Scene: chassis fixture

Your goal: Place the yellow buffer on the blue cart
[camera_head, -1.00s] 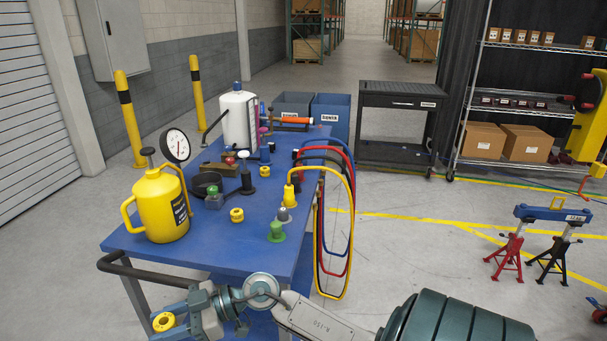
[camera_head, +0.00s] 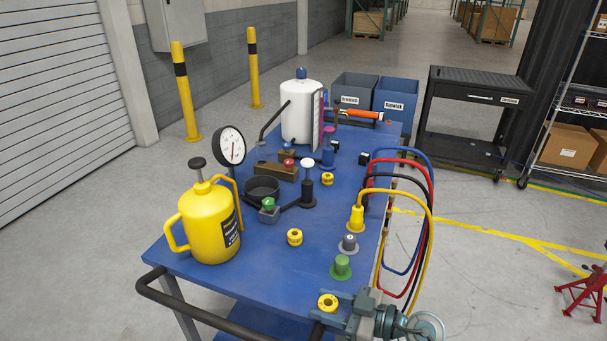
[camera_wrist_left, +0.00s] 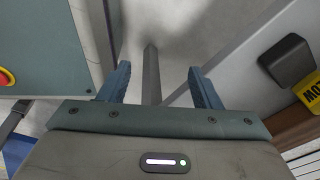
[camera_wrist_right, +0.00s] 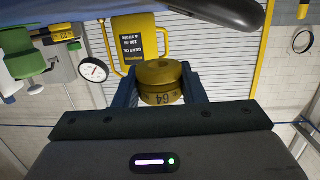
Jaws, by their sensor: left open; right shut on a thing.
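My right gripper (camera_head: 340,310) is shut on a yellow buffer (camera_head: 328,302), a short round piece with a hole in its top. The buffer also shows between the fingers in the right wrist view (camera_wrist_right: 160,82). In the head view, the right gripper is at the front edge of the blue cart (camera_head: 270,265), near its front right corner. Two similar yellow buffers stand on the cart top, one in the middle (camera_head: 295,237) and one farther back (camera_head: 327,179). My left gripper (camera_wrist_left: 165,85) is open and empty in the left wrist view, away from the cart top.
A yellow oil can (camera_head: 205,225) stands at the cart's left. A black handle (camera_head: 215,312) runs along the front. Bare top lies front-centre.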

